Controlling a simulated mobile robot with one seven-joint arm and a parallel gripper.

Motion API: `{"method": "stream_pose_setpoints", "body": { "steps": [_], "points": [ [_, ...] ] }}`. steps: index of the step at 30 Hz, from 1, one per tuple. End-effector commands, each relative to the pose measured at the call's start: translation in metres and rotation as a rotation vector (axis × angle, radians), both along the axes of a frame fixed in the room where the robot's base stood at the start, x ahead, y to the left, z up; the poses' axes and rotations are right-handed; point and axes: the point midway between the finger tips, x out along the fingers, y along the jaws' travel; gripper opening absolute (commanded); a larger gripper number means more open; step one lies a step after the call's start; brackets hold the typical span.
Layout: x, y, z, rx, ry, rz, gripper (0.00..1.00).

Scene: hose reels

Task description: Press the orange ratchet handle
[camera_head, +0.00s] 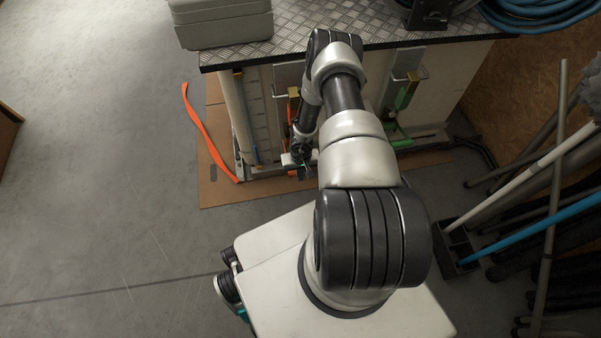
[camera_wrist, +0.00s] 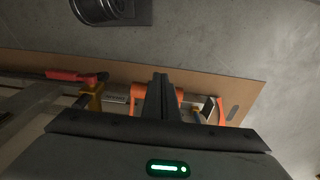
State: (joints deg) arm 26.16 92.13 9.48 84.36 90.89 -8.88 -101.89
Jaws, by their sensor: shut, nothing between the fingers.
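The orange ratchet handle (camera_head: 294,132) is low on the front of the bench in the head view, partly hidden by my arm. In the wrist view an orange part (camera_wrist: 140,90), which looks like this handle, shows on both sides of my fingers, and its middle is hidden behind them. My gripper (camera_head: 301,165) is shut and empty beside the handle, low near the cardboard. In the wrist view its closed fingers (camera_wrist: 160,92) overlap the orange part. I cannot tell whether they touch it.
A green handle (camera_head: 404,95) stands to the right on the bench front. An orange strap (camera_head: 205,130) trails onto the cardboard (camera_head: 215,188) at left. A red-orange piece (camera_wrist: 75,76) lies left in the wrist view. Poles (camera_head: 545,160) lean at right. Floor at left is clear.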

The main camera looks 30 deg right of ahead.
Motion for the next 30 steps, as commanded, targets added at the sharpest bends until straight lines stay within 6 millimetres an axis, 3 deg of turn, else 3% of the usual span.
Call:
{"method": "stream_pose_setpoints", "body": {
  "steps": [17, 22, 26, 30],
  "points": [
    [0.005, -0.002, 0.001, -0.002, -0.009, 0.000, 0.00],
    [0.004, -0.001, 0.018, -0.002, -0.010, 0.002, 0.00],
    [0.001, 0.000, 0.047, -0.004, -0.008, 0.005, 0.00],
    [-0.010, 0.002, 0.052, -0.003, -0.004, 0.003, 0.00]
  ]
}}
